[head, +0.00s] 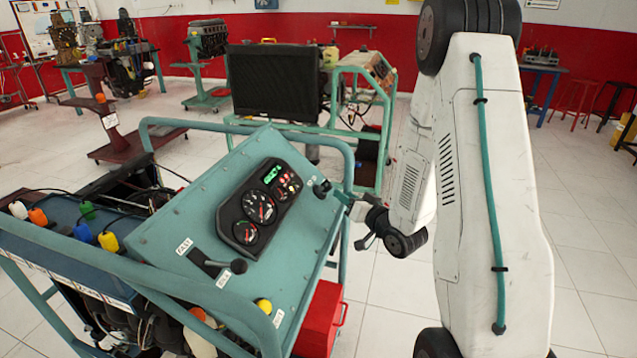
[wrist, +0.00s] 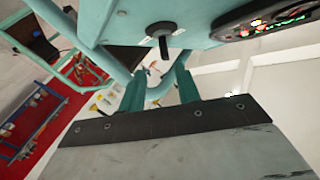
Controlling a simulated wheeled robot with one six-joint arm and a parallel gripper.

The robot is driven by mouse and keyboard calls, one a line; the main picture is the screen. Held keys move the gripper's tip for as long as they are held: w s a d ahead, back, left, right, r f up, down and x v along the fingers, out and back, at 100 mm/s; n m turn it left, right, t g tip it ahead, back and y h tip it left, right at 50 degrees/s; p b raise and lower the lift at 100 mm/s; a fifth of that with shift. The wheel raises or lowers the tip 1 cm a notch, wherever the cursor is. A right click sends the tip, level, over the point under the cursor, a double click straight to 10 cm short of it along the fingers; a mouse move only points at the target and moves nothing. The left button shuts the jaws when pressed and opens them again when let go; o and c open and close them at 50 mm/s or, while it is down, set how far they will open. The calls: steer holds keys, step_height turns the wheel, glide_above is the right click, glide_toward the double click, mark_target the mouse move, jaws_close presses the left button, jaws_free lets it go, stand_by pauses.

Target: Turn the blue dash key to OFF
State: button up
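The dash key (head: 321,187) is a small dark knob near the right edge of the teal dash panel (head: 185,220). It looks dark rather than blue. In the wrist view the key (wrist: 162,32) is a dark round switch with a handle pointing down in the picture, near the top.
The gauge cluster (head: 259,203) has lit green and red lights. A black lever (head: 236,266) and a yellow button (head: 264,305) are on the panel. A teal tube frame (head: 346,160) runs around the panel, close to my gripper. A red box (head: 318,322) is below.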

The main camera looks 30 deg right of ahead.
mark_target(331, 188)
steer(key=w, duration=0.2)
steer(key=w+a, duration=0.1)
steer(key=w, duration=0.5)
steer(key=shift+a, duration=0.4)
jaws_close()
